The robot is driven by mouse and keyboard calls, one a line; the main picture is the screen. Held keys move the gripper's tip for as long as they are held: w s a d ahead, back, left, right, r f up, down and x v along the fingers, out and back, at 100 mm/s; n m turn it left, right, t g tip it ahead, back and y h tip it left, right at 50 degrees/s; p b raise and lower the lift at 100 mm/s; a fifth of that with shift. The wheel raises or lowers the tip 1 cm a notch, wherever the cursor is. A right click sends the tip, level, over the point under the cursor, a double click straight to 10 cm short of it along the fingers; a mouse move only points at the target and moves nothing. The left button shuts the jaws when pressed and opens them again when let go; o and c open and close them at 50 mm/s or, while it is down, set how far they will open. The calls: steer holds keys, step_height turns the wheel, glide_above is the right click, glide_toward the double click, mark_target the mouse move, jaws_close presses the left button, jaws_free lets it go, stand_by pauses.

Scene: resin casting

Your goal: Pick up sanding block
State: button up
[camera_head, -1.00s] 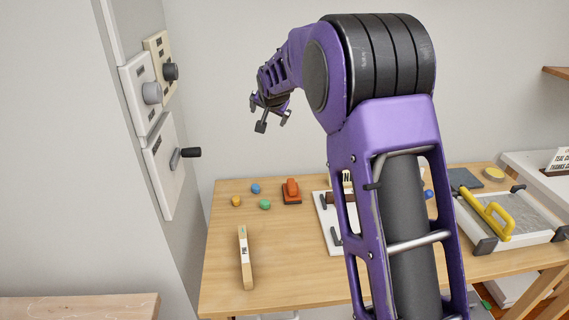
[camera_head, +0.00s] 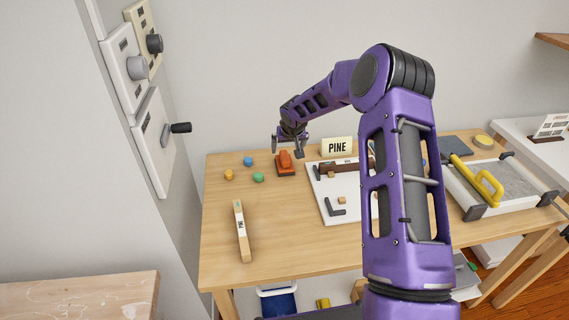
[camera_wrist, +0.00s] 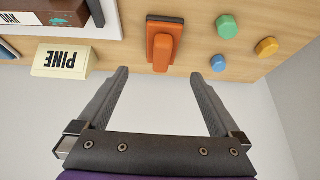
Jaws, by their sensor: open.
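The sanding block, an orange block with a raised grip on a dark base (camera_head: 285,168), sits on the wooden table near its back edge. It also shows at the top middle of the wrist view (camera_wrist: 162,45). My gripper (camera_head: 288,150) is open and empty, just above and behind the block in the head view. In the wrist view the open fingers (camera_wrist: 159,75) point toward the block, which lies beyond the fingertips, roughly between their lines. The gripper appears apart from it.
Blue (camera_head: 248,161), green (camera_head: 258,177) and yellow (camera_head: 229,175) pieces lie left of the block. A PINE sign (camera_head: 337,147) and a white board (camera_head: 318,199) are to its right. A labelled wood strip (camera_head: 241,231) lies in front. Wall panels with knobs (camera_head: 137,68) stand at left.

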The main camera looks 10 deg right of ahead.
mark_target(285, 157)
steer(key=x, duration=0.9)
steer(key=shift+w+a+f, duration=0.15)
steer(key=shift+f, duration=0.25)
steer(key=c, duration=1.4)
